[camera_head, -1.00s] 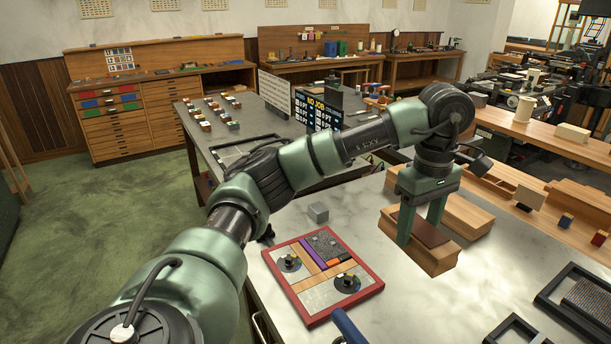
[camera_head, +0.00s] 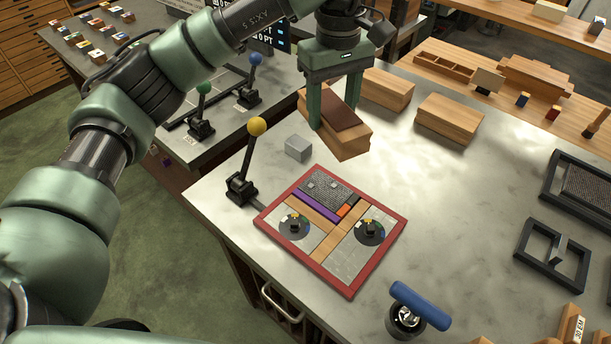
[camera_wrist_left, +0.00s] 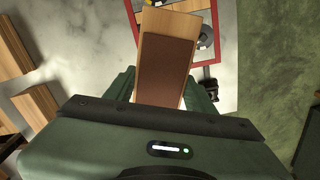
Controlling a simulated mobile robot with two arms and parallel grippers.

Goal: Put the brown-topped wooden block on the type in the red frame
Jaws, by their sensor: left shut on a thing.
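My left gripper (camera_head: 333,108) is shut on the brown-topped wooden block (camera_head: 347,142) and holds it by its sides, apparently above the table. In the left wrist view the block (camera_wrist_left: 165,65) sits between the fingers (camera_wrist_left: 163,95), its brown top facing the camera. The red frame (camera_head: 303,261) lies flat on the metal table in front of the block. The grey type (camera_head: 328,186) is in the frame's back part, beside a purple strip (camera_head: 317,208). The frame's edge (camera_wrist_left: 217,30) shows beyond the block in the left wrist view. My right gripper is out of view.
Two round dark pieces (camera_head: 295,226) (camera_head: 370,231) sit in the frame. A grey cube (camera_head: 298,148) and a yellow-knobbed lever (camera_head: 243,165) stand left of the block. Wooden blocks (camera_head: 449,119) lie behind right. A blue-handled tool (camera_head: 420,305) stands in front.

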